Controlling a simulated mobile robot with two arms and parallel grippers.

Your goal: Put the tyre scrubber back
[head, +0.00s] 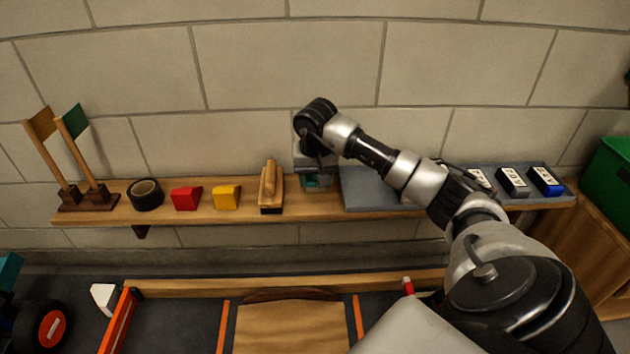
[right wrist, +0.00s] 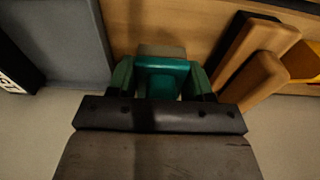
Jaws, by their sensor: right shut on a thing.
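My right gripper (head: 316,163) reaches over the shelf and is shut on a teal block-like thing (head: 318,182), which I take to be the tyre scrubber. In the right wrist view the teal thing (right wrist: 160,68) sits between the two green fingers of the right gripper (right wrist: 161,84), with a paler block at its far end. It is at the shelf (head: 240,212), between a wooden-handled brush and a grey tray. I cannot tell whether its underside touches the shelf. My left gripper is not in view.
The wooden-handled brush (head: 270,187) stands close on the left, and the grey tray (head: 365,190) with labelled packs close on the right. Further left are yellow (head: 227,197) and red (head: 186,198) blocks, black tape (head: 146,194) and flags (head: 75,122).

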